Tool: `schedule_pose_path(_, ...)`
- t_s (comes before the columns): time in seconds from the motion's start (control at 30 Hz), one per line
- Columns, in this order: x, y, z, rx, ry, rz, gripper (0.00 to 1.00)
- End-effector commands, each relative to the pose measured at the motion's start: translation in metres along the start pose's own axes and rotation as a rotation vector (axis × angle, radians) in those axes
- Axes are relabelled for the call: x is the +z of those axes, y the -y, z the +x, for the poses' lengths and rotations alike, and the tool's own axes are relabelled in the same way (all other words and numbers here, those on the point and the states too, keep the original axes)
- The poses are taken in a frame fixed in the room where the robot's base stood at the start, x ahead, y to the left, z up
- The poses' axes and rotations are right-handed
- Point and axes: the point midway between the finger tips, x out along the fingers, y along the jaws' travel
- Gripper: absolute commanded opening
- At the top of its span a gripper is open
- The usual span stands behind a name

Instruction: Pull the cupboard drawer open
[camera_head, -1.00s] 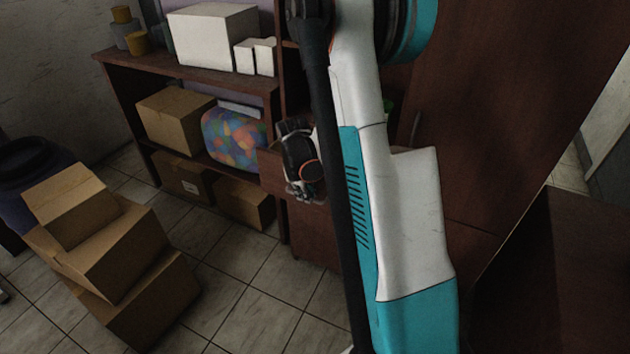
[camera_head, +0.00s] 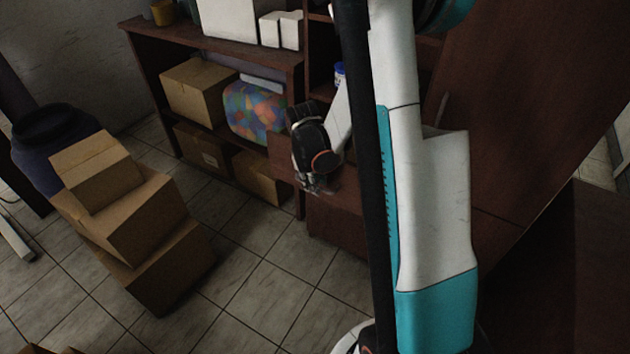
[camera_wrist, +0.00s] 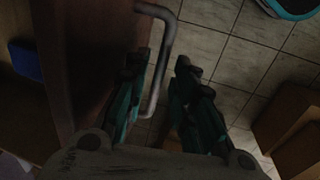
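The cupboard (camera_head: 520,110) is dark brown and stands behind my arm. Its drawer (camera_head: 283,157) shows beside my gripper (camera_head: 314,186) and appears to stand partly out; my arm hides much of it. In the wrist view, the brown drawer front (camera_wrist: 95,45) is on the left, with a grey bar handle (camera_wrist: 168,45) on it. My gripper (camera_wrist: 160,68) has its two teal fingers apart, one on each side of the handle. Gaps show beside the bar, so the fingers do not look closed on it.
Stacked cardboard boxes (camera_head: 145,225) stand on the tiled floor at left, before a dark blue barrel (camera_head: 45,165). A shelf (camera_head: 150,65) with boxes and a colourful bag (camera_head: 255,110) is behind. Clear floor (camera_head: 265,300) lies between the stack and my base.

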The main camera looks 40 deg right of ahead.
Motion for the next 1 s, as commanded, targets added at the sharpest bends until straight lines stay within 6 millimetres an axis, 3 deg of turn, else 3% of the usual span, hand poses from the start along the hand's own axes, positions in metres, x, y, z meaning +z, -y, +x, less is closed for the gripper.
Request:
schedule_pose_path(0.47, 0.000, 0.000, -0.009, 0.000, 0.000, 0.000, 0.30)
schedule_pose_path(1.0, 0.000, 0.000, -0.096, 0.000, 0.000, -0.001, 0.30)
